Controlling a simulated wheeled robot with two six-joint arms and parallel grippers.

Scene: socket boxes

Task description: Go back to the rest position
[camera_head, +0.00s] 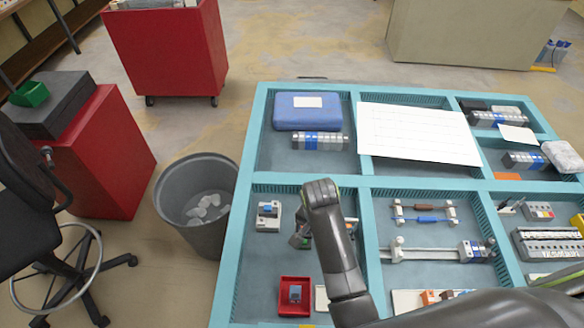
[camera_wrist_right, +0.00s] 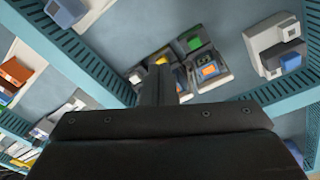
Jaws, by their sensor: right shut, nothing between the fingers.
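My right arm reaches in from the lower right in the head view, and its dark gripper (camera_head: 304,238) is low over the near left compartment of the blue tray (camera_head: 246,177). In the right wrist view the gripper (camera_wrist_right: 157,80) is a single dark bar with its fingers together and nothing held. Just beyond it lies a dark device (camera_wrist_right: 207,68) with green and orange modules, partly hidden by the fingers. A white and grey socket box (camera_head: 268,216) stands to the left of the gripper, apart from it; it also shows in the wrist view (camera_wrist_right: 272,42). My left gripper is not in view.
A red box (camera_head: 294,297) with a blue part sits nearer in the same compartment. Tray dividers separate it from the rails and terminal blocks (camera_head: 425,253) at right. A white sheet (camera_head: 418,133) and blue case (camera_head: 307,112) lie behind. A grey bin (camera_head: 190,225) stands left.

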